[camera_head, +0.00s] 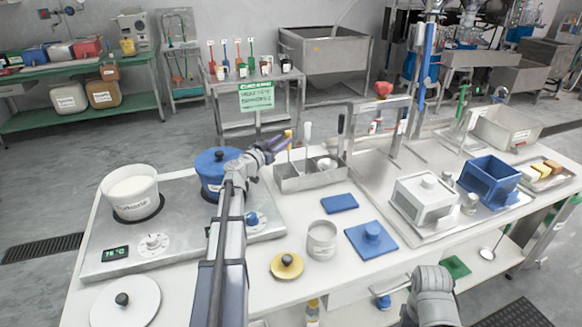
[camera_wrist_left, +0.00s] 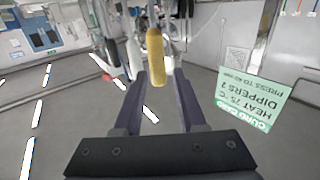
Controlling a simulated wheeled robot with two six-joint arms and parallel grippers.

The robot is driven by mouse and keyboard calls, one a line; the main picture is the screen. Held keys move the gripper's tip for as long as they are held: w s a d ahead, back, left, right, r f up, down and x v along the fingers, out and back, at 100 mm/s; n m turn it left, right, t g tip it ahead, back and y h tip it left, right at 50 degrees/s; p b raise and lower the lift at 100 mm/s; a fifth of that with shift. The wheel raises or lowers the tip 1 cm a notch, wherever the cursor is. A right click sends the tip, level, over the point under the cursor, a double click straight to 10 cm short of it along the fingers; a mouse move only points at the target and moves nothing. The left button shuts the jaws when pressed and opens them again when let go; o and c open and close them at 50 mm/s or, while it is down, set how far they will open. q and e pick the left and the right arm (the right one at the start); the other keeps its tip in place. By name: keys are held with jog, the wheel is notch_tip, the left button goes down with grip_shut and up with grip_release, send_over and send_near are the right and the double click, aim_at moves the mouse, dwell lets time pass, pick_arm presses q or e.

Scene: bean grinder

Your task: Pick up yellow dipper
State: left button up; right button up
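The yellow dipper (camera_head: 288,134) stands upright in a metal rack (camera_head: 312,183), with its yellow handle up. In the left wrist view its handle (camera_wrist_left: 155,58) shows between and just beyond my fingertips. My left gripper (camera_head: 277,145) is open, with its dark purple fingers beside the handle. In the left wrist view the left gripper (camera_wrist_left: 161,76) has a clear gap between its fingers and grips nothing. The dipper's lower part is hidden in the rack. A grey link of my right arm shows at the lower right of the head view, but its fingers do not show.
White-handled (camera_head: 307,134) and black-handled (camera_head: 341,126) dippers stand near the yellow one. A blue pad (camera_head: 339,203) lies before the rack. A green sign (camera_head: 256,97) hangs behind.

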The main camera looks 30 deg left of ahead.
pick_arm(q)
jog(key=w, duration=0.7)
jog(key=shift+d+f, duration=0.3)
jog(key=shift+d, duration=0.1)
jog(key=shift+c, duration=0.4)
grip_shut()
